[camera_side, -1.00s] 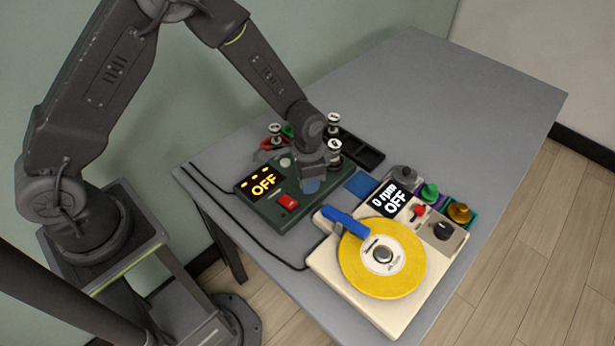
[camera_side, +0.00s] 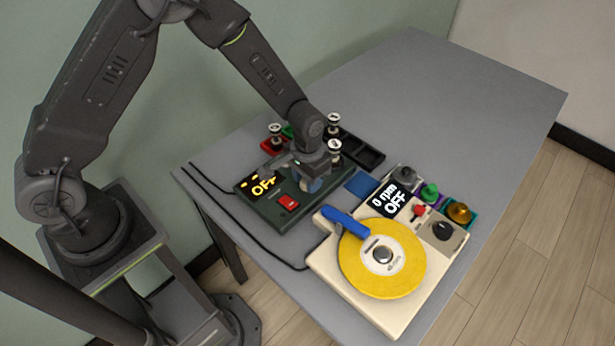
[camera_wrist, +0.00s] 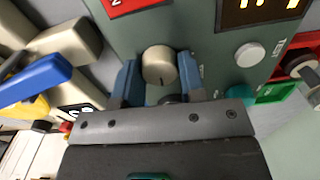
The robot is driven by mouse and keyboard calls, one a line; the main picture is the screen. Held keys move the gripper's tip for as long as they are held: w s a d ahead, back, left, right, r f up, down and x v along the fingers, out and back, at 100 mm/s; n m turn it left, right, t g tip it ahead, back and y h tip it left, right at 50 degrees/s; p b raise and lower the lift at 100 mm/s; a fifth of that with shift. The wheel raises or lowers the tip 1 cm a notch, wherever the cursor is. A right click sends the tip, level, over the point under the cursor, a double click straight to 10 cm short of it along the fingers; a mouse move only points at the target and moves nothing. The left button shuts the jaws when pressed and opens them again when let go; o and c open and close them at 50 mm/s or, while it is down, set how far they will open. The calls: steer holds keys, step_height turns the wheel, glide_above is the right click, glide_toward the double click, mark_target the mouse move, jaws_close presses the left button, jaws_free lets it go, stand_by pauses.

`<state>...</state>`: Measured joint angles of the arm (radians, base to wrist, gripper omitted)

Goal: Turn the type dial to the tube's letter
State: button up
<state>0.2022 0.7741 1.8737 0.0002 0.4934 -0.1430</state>
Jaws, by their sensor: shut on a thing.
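The tester (camera_side: 262,212) is a dark green box with an amber display (camera_side: 263,188), partly covered by my gripper; its readable letters look like part of OFF. The type dial (camera_wrist: 160,64) is a round beige knob with a dark mark, seen in the wrist view between blue finger pads. My gripper (camera_wrist: 158,76) is shut on it; in the side view my gripper (camera_side: 312,184) hides the dial.
A round pale TEST button (camera_wrist: 249,55) sits beside the dial. A cream turntable (camera_side: 325,270) with a yellow disc (camera_side: 360,270) and blue arm (camera_side: 345,221) stands in front. The table's far right (camera_side: 470,100) is clear.

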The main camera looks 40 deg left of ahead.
steer(key=n, duration=0.6)
steer(key=shift+n, duration=0.3)
stand_by(0.4)
steer(key=o, duration=0.9)
step_height(320, 180, up, 14)
steer(key=shift+f, duration=0.1)
